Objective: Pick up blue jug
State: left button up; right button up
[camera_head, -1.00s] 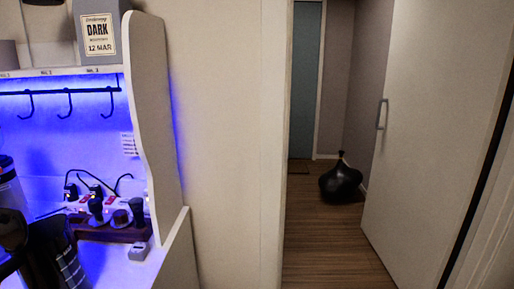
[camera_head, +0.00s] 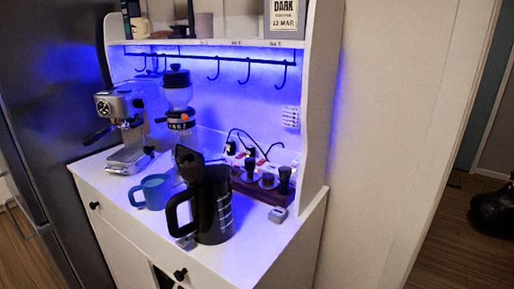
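The blue jug (camera_head: 153,191) is a small mug-shaped vessel with a handle on its left side. It stands upright on the white counter of the espresso cabinet (camera_head: 262,252). It is left of a larger black jug (camera_head: 213,208) with pale markings and a handle, and its right side is close to that handle. Neither of my grippers shows in the head view.
A silver espresso machine (camera_head: 124,130) and a grinder (camera_head: 178,105) stand behind the blue jug. A dark tool stand (camera_head: 263,188) is at the right. Hooks hang above. A dark fridge (camera_head: 50,100) borders the cabinet's left. The counter's front left is clear.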

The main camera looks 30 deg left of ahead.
aim_at(155, 188)
jog(key=u, duration=1.35)
